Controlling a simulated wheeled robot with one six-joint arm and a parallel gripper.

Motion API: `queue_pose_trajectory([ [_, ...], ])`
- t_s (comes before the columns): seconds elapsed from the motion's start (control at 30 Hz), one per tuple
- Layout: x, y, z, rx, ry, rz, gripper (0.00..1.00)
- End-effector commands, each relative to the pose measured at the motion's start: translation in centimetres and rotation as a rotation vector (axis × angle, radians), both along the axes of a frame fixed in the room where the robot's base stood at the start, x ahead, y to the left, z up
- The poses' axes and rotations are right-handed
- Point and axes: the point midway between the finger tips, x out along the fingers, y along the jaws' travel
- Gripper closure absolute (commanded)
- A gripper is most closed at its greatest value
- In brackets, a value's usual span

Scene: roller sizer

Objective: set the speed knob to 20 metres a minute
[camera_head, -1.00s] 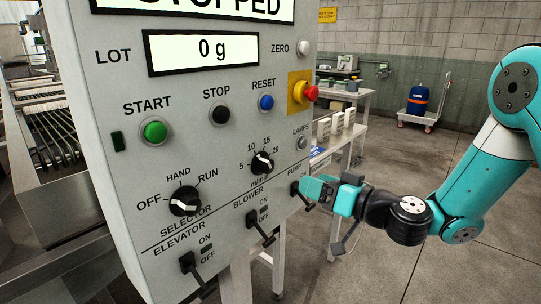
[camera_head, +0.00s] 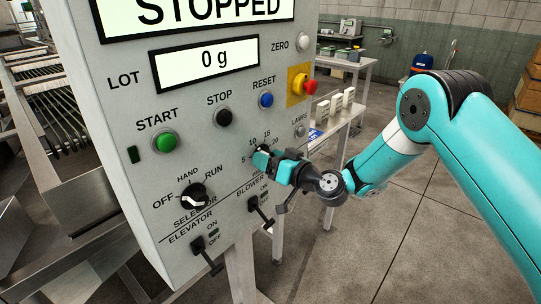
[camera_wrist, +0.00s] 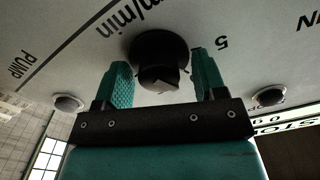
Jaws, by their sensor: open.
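The black speed knob (camera_wrist: 158,48) sits on the grey panel, between my two open fingers in the wrist view. My gripper (camera_wrist: 164,76) is open around the knob, with a gap on each side. The "5" mark and "m/min" lettering show beside it. In the head view my gripper (camera_head: 260,158) is at the panel and covers most of the knob. The marks 5, 10, 15 and 20 show around it. I cannot tell which mark the pointer faces.
The selector (camera_head: 195,196) is left of my gripper and the blower switch (camera_head: 259,208) is below it. The start (camera_head: 165,140), stop (camera_head: 223,117) and reset (camera_head: 266,100) buttons and red emergency stop (camera_head: 310,87) are above. Open floor lies to the right.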

Motion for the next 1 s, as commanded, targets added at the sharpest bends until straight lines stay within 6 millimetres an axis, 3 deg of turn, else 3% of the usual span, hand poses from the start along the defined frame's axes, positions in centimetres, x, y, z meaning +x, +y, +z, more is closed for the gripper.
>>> queue_pose_trajectory([
  [0.2,0.02,-0.02,-0.02,0.000,0.000,0.000,0.38],
  [0.4,0.01,-0.03,0.00,0.000,0.000,0.000,0.84],
  [0.77,-0.02,-0.01,-0.04,0.024,0.030,0.001,0.85],
  [1.0,-0.03,-0.01,-0.13,0.109,0.139,0.002,0.85],
])
